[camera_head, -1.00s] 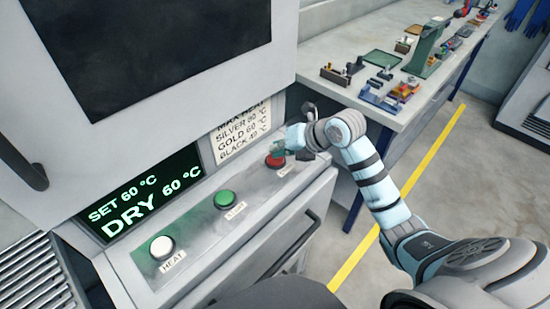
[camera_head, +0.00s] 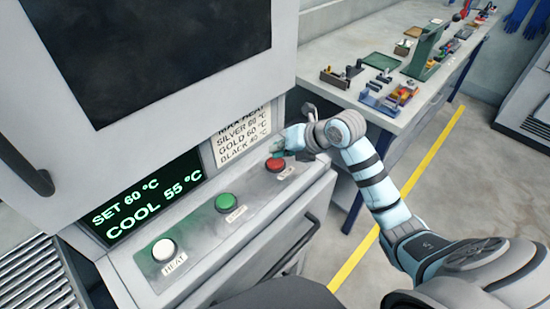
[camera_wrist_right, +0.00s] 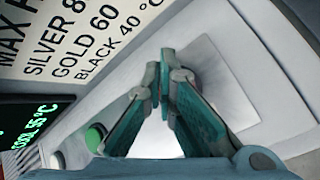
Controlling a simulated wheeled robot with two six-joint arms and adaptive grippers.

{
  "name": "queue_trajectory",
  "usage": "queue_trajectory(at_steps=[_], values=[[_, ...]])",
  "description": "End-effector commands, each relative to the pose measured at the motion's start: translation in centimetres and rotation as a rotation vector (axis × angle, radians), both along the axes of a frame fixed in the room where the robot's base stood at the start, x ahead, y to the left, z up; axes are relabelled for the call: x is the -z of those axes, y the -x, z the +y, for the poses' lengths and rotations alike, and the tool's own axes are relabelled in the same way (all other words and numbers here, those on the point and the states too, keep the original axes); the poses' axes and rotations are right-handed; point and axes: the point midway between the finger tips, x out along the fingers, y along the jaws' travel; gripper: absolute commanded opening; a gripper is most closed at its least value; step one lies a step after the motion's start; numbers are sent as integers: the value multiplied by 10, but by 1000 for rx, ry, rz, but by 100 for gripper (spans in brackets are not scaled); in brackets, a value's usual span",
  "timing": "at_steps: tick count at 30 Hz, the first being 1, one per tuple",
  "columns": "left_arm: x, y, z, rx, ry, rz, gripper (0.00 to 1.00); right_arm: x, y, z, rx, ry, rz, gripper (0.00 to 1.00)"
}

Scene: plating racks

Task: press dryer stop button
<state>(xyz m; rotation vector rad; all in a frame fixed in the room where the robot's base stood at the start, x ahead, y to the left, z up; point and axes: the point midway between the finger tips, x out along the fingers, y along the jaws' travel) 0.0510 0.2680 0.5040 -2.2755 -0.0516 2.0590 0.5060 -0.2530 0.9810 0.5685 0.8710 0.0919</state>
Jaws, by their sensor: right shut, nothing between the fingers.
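The dryer's red stop button (camera_head: 275,165) is at the right end of the sloped control panel (camera_head: 200,225) in the head view. My right gripper (camera_head: 279,150) is shut and empty, just behind and above the red button. In the right wrist view its teal fingers (camera_wrist_right: 161,90) meet at the tips over the panel, and the red button does not show there. The dryer display (camera_head: 148,200) reads SET 60 °C and COOL 55 °C. My left gripper is not in view.
A green button (camera_head: 226,202) and a white HEAT button (camera_head: 163,249) sit to the left on the same panel. A temperature sign (camera_head: 241,135) is on the wall behind. A workbench (camera_head: 330,98) with several small items stands at the back right.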

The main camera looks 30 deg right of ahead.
Motion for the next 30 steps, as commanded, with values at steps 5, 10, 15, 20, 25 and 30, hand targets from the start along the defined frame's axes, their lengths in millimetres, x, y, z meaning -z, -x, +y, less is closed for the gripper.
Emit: queue_trajectory(at_steps=[5, 10, 15, 20, 25, 30], values=[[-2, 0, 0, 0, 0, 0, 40, -3, 0, 0, 0, 0, 0, 0], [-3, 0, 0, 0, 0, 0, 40, -3, 0, 0, 0, 0, 0, 0], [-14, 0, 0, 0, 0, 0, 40, -15, 0, 0, -1, 0, -2, 0], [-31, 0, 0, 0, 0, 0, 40, -33, 0, 0, -1, 0, -2, 0], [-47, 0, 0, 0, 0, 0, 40, -50, 0, 0, -1, 1, 0, 0], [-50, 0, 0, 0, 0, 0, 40, -54, 0, 0, -1, 1, 0, 0]])
